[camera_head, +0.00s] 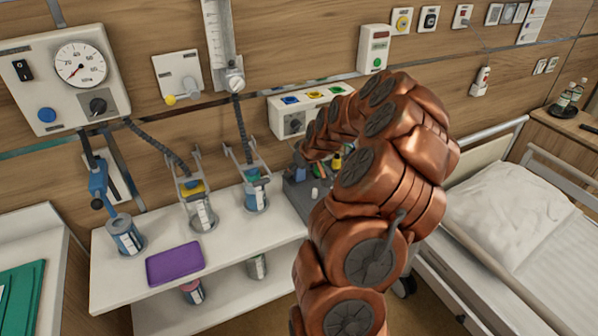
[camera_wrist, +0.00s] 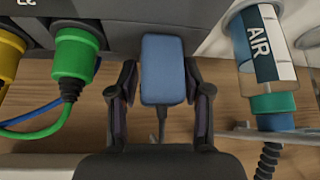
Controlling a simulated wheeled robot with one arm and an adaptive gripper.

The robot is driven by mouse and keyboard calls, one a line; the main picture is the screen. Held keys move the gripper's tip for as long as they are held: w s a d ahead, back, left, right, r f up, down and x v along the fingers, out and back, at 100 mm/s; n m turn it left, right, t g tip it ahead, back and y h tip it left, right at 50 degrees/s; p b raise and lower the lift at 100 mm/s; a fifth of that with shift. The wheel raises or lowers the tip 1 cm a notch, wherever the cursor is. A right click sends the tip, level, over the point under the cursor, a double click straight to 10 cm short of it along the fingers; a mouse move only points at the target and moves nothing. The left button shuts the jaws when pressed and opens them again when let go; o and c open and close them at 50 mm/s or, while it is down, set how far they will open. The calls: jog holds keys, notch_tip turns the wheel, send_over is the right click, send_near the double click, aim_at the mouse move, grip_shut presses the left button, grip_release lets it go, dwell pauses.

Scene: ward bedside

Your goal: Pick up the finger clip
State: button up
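The finger clip, a blue rounded block (camera_wrist: 165,70) with a dark cable running from its lower end, is in the middle of the wrist view. My gripper (camera_wrist: 163,75) has its two dark fingers on either side of the clip. Narrow gaps seem to show between the fingers and the clip's sides, so the gripper looks open around it.
A green plug (camera_wrist: 76,52) and a yellow plug (camera_wrist: 10,55) sit left of my fingers. An AIR-labelled canister (camera_wrist: 262,50) is close on the right. A purple tray (camera_head: 175,263) lies on the white shelf (camera_head: 115,283). The bed (camera_head: 520,220) is at right.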

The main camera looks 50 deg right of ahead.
jog(key=c, duration=0.8)
